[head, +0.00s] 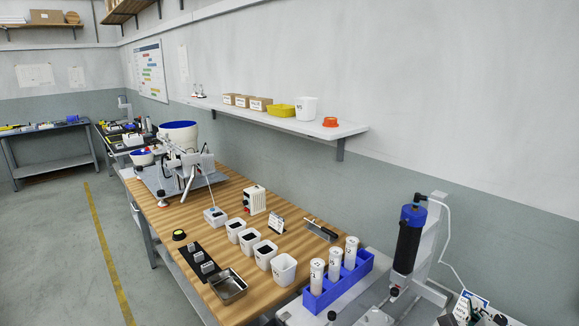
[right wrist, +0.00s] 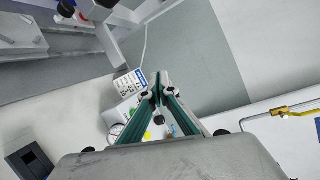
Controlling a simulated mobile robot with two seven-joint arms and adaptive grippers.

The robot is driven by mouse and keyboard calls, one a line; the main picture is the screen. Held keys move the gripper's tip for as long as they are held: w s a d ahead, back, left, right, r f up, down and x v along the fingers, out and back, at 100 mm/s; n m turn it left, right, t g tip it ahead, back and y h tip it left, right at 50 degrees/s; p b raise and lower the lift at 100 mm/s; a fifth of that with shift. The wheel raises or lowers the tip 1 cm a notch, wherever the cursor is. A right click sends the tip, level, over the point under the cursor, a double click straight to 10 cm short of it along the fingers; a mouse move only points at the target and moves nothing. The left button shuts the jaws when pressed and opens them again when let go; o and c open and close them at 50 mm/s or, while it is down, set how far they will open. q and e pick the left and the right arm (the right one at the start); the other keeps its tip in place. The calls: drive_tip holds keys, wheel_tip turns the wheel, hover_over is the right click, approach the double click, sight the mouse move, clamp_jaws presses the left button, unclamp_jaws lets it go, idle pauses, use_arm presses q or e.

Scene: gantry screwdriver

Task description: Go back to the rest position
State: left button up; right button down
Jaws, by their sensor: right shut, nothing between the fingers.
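My right gripper (right wrist: 160,97) shows in the right wrist view, with its green-sided fingers closed together and nothing between them. It hangs in the air above a light surface with a small printed label card (right wrist: 130,84) just beyond the fingertips. My left gripper is not in view. A black cylinder with a blue cap (head: 409,240) stands on a white frame at the right of the head view.
A wall shelf (head: 275,118) carries boxes and a yellow tray. The floor at left (head: 60,240) is clear.

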drive_tip(key=s+a+r+n+t+y, duration=0.1)
drive_tip(key=s+a+r+n+t, duration=0.1)
drive_tip(key=a+r+n+t, duration=0.6)
drive_tip(key=s+a+f+n+g+y, duration=0.35)
drive_tip(key=a+f+n+y, duration=0.8)
drive_tip(key=f+n, duration=0.5)
drive_tip(key=s+f+n+g+h, duration=0.1)
drive_tip(key=s+f+n+g, duration=0.2)
drive_tip(key=f, duration=0.7)
drive_tip(key=s+a+f+n+g+h, duration=0.1)
drive_tip(key=s+f+n+g, duration=0.3)
drive_tip(key=s+f, duration=0.4)
wheel_tip(320, 180, down, 2)
drive_tip(key=shift+s+a+f+n, duration=0.15)
drive_tip(key=shift+f+n, duration=0.1)
drive_tip(key=shift+n, duration=0.3)
